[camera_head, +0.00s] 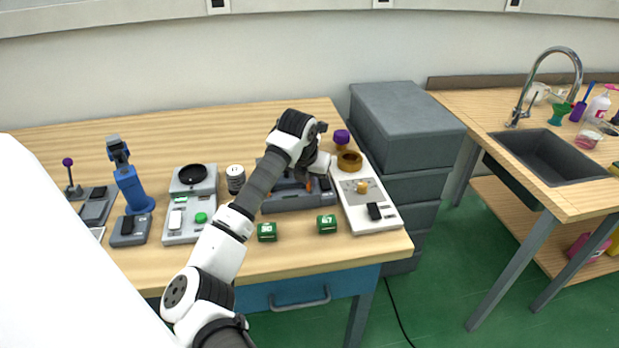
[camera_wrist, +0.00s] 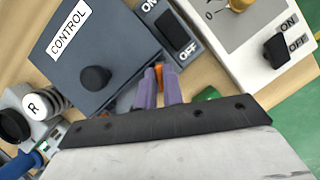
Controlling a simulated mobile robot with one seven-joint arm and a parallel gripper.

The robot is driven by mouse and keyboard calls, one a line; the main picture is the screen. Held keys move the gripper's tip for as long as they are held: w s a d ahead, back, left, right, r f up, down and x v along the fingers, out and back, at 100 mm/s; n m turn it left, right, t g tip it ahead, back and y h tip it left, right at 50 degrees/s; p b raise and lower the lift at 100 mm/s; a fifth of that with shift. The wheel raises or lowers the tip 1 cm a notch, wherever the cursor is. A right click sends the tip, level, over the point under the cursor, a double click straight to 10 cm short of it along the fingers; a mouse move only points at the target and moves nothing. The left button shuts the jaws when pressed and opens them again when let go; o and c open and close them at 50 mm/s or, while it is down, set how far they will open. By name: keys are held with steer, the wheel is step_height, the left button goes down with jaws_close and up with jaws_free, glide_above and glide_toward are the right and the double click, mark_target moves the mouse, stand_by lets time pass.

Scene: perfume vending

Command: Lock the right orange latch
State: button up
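The dark grey device (camera_head: 285,203) stands on the wooden table, largely behind my arm in the head view. In the wrist view the device (camera_wrist: 112,32) shows a CONTROL label, a black knob and an ON/OFF switch. An orange latch (camera_wrist: 158,70) shows at its edge, right at my fingertips. My gripper (camera_wrist: 159,76) has its two purple fingers close together, with the orange part between or just behind the tips. I cannot tell whether they clamp it. Most of the latch is hidden by the fingers. In the head view my gripper is over the device, its fingertips unclear.
A white device (camera_head: 368,200) with a dial and switch stands close on the right. Small green blocks (camera_head: 327,224) (camera_head: 267,232) lie in front. A black-and-white jar (camera_head: 235,179) and a scale-like device (camera_head: 192,205) are on the left. Grey drawers (camera_head: 405,120) flank the table.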

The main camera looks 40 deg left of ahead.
jaws_close()
steer(key=shift+f+b, duration=0.1)
steer(key=shift+b, duration=0.25)
steer(key=n+y+b, duration=0.1)
steer(key=n+b, duration=0.1)
steer(key=shift+f+n+g+b, duration=0.1)
steer(key=shift+n+g+b, duration=0.2)
steer(key=shift+n+g+y+b, duration=0.4)
steer(key=shift+n+b, duration=1)
steer(key=shift+n, duration=0.2)
steer(key=shift+r, duration=0.25)
steer(key=o, duration=0.6)
jaws_free()
steer(key=shift+c, duration=0.2)
steer(key=b+v, duration=0.3)
steer(key=v, duration=1)
steer(key=shift+d+r, duration=0.2)
steer(key=shift+r, duration=0.15)
